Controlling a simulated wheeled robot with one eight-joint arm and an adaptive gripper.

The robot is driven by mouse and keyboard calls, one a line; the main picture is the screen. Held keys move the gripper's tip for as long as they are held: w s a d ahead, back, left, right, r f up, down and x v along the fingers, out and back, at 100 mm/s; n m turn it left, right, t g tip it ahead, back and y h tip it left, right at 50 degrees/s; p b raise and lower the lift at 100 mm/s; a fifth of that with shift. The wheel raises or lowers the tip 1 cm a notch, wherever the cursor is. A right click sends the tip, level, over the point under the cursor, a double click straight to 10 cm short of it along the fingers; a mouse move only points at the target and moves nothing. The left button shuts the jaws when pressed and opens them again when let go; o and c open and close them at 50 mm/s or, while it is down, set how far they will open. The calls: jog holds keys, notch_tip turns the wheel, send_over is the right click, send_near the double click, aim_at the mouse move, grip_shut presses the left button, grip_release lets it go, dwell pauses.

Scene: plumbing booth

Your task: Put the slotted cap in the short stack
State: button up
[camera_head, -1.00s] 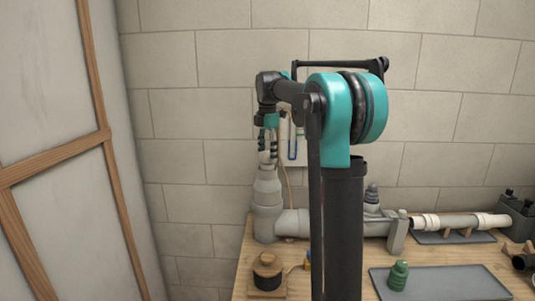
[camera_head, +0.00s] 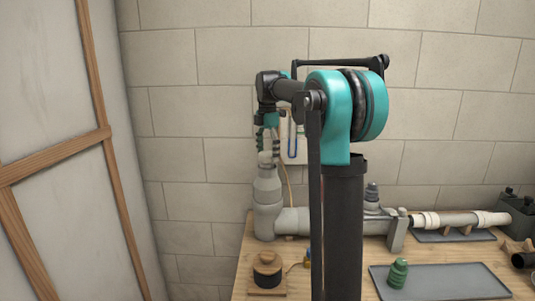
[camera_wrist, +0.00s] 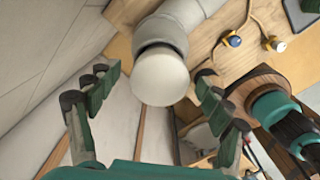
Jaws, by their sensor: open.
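The short stack (camera_head: 267,200) is a grey upright pipe at the left back of the bench, joined to a horizontal grey pipe at its foot. A pale round cap (camera_head: 265,157) sits at its top mouth; in the wrist view the cap (camera_wrist: 160,78) shows as a smooth whitish disc with a dark gap behind it, inside the stack's grey collar (camera_wrist: 160,27). No slots show from here. My gripper (camera_head: 267,146) is just above the stack, pointing down. In the wrist view its fingers (camera_wrist: 152,80) are spread on both sides of the cap, apart from it.
A wooden block with a black ring (camera_head: 267,272) stands in front of the stack. A green fitting (camera_head: 398,273) stands on a grey mat (camera_head: 450,284). A white pipe (camera_head: 460,220) lies on wooden supports at right. The tiled wall (camera_head: 200,160) is close behind.

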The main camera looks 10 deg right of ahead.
notch_tip(320, 180, up, 12)
dwell(0.6)
